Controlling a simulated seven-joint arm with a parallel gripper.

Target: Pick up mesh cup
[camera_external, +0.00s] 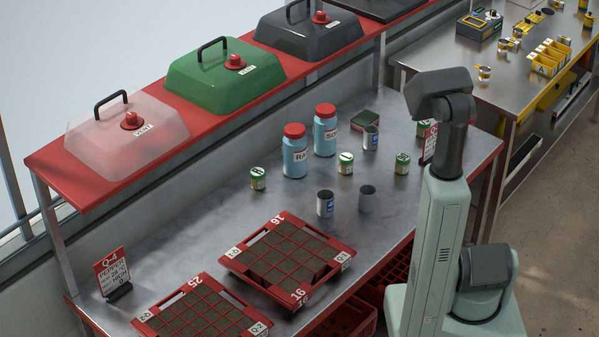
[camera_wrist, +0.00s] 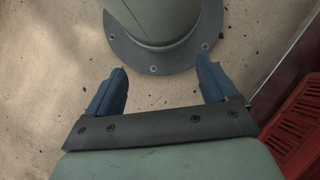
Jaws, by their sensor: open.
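Several small metal cups stand upright on the steel bench. A plain grey cup (camera_external: 366,199) without a visible label stands near the middle; it may be the mesh cup, but its surface is too small to tell. A cup with a blue-and-white label (camera_external: 325,203) stands just left of it, and a similar labelled cup (camera_external: 371,138) stands farther back. My gripper (camera_wrist: 161,72) is open and empty in the wrist view, with its two blue fingers wide apart above the floor, away from the cups. No cup shows in the wrist view.
Two blue red-capped bottles (camera_external: 295,151) (camera_external: 325,130) stand behind the cups, among several green-labelled tins (camera_external: 345,163). Red seed trays (camera_external: 334,263) (camera_external: 152,319) lie at the front. A red shelf (camera_external: 72,191) with covers overhangs the back. A red crate (camera_wrist: 298,128) is below right in the wrist view.

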